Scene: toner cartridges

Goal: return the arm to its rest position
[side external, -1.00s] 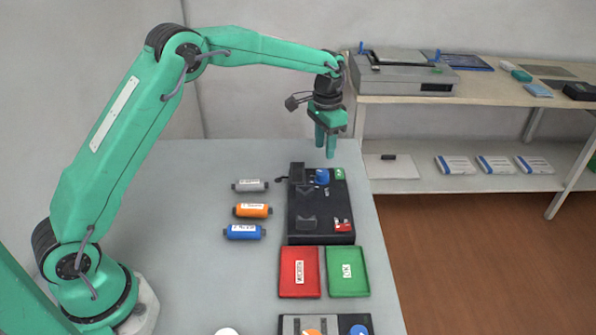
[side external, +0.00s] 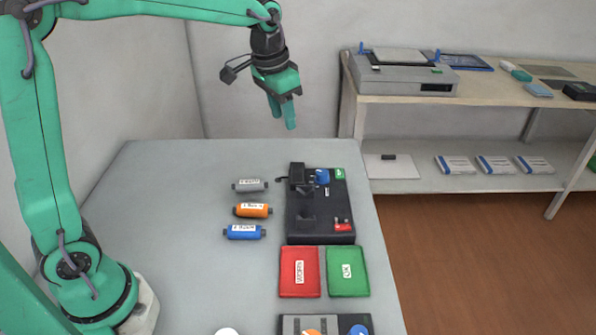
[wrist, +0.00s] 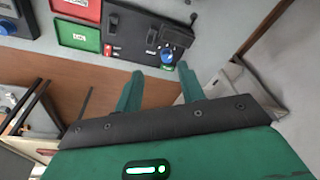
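My gripper (side external: 284,117) is green and hangs in the air above the back of the grey table (side external: 160,190), tilted. In the wrist view its two fingers (wrist: 158,90) stand apart with nothing between them. Three toner cartridges lie on the table left of the black fixture: a grey one (side external: 250,185), an orange one (side external: 252,210) and a blue one (side external: 244,232). The black fixture (side external: 320,215) stands below and to the right of my gripper, apart from it. It also shows in the wrist view (wrist: 128,35).
A red tray (side external: 299,285) and a green tray (side external: 347,285) sit in front of the fixture. A dark holder (side external: 343,323) is at the front edge. A shelf (side external: 490,98) with a printer (side external: 405,75) stands at the back right. The table's left side is clear.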

